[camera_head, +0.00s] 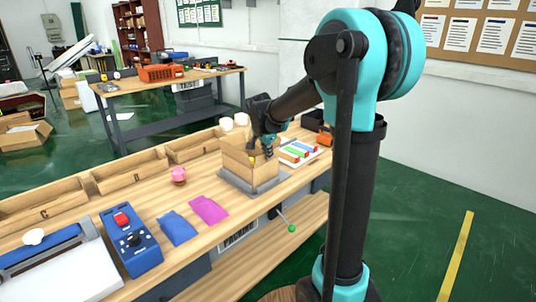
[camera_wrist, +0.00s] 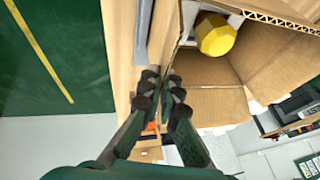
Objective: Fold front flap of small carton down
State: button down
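The small carton (camera_head: 238,166) is brown cardboard and stands upright on a grey plate (camera_head: 238,186) on the wooden bench. Its top is open and flaps stand up around it. In the wrist view the carton (camera_wrist: 206,97) shows from above, with a yellow faceted object (camera_wrist: 215,36) inside. My gripper (camera_head: 267,150) is at the carton's right side in the head view. In the wrist view my gripper's dark fingertips (camera_wrist: 162,84) are close together beside the carton's edge, with a narrow gap. I cannot tell whether cardboard is between them or touching them.
A tray with coloured strips (camera_head: 300,152) lies right of the carton. A pink object (camera_head: 179,174), magenta pouch (camera_head: 209,209), blue pouch (camera_head: 177,228) and blue control box (camera_head: 131,242) are to the left. Bench near the pouches is clear.

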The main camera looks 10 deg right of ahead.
jog(key=shift+w, duration=0.1)
jog(key=shift+w+a+n+g+h, duration=0.3)
jog(key=shift+w+a+g+h, duration=0.15)
jog(key=shift+g+h, duration=0.4)
jog(key=shift+w+a+g+h, duration=0.15)
jog(key=shift+w+g+h, duration=0.15)
jog(key=shift+g, duration=0.3)
jog(key=shift+w+a+g+h, duration=0.15)
jog(key=shift+g+h, duration=0.1)
jog(key=shift+g, duration=0.3)
jog(key=shift+w+a+f+n+g+h, duration=0.25)
jog(key=shift+w+n+g+h, duration=0.15)
jog(key=shift+g+h, duration=0.45)
jog(key=shift+w+a+f+n+g+h, duration=0.25)
jog(key=shift+w+n+g+h, duration=0.15)
jog(key=shift+g+h, duration=0.45)
jog(key=c, duration=1.8)
grip_release()
